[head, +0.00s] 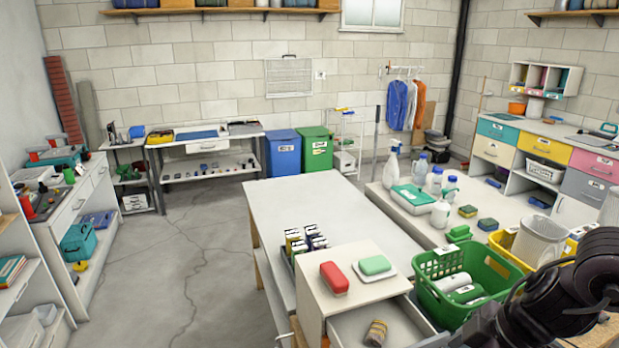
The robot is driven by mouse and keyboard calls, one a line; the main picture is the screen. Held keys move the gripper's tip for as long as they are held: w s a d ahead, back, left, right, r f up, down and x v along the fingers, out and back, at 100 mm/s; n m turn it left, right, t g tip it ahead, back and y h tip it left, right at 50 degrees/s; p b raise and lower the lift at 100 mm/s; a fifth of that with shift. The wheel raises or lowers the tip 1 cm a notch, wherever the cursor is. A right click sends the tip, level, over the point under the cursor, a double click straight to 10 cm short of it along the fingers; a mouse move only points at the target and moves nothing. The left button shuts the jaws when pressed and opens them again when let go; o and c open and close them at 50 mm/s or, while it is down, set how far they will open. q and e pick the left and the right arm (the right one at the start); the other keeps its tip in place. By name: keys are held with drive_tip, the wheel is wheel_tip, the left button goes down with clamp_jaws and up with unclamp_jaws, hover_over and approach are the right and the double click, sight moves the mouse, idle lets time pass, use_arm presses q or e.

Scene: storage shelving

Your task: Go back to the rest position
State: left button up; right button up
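Part of my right arm, dark and jointed, shows at the lower right corner. Its gripper and fingertips do not show. My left arm and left gripper are outside the view. In front of me a small white cabinet (322,301) has a red soap bar (334,277) and a green soap bar (375,265) on a white dish (391,273) on its top. Its drawer (350,329) is pulled open, with a striped can-like item (376,332) lying inside.
A green basket (455,312) with white and green items stands right of the drawer, close to my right arm. A white table (300,215) stretches behind the cabinet. Bottles and sponges stand on a counter (400,210) at right. Open floor (200,260) lies to the left.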

drive_tip(key=w+a+f+t+y, duration=0.1)
drive_tip(key=w+a+t+y, duration=0.15)
drive_tip(key=a, duration=0.75)
drive_tip(key=w+a+t+y, duration=0.15)
drive_tip(key=a+t, duration=0.25)
drive_tip(key=a, duration=0.7)
drive_tip(key=s+d+f+m+g+h, duration=0.5)
drive_tip(key=s+d+f+m+h, duration=0.3)
drive_tip(key=s+d+f+m, duration=0.65)
wheel_tip(320, 180, down, 32)
drive_tip(key=s+d+n+g, duration=0.2)
drive_tip(key=n, duration=0.1)
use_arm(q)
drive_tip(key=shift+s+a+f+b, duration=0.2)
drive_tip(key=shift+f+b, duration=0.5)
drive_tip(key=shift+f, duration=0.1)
use_arm(e)
drive_tip(key=s+d+f, duration=0.1)
drive_tip(key=s+f, duration=0.7)
drive_tip(key=s, duration=0.1)
drive_tip(key=s+d+f, duration=0.2)
drive_tip(key=s+f, duration=0.6)
drive_tip(key=s, duration=0.1)
drive_tip(key=shift+d+f+g, duration=0.3)
drive_tip(key=shift+g, duration=0.15)
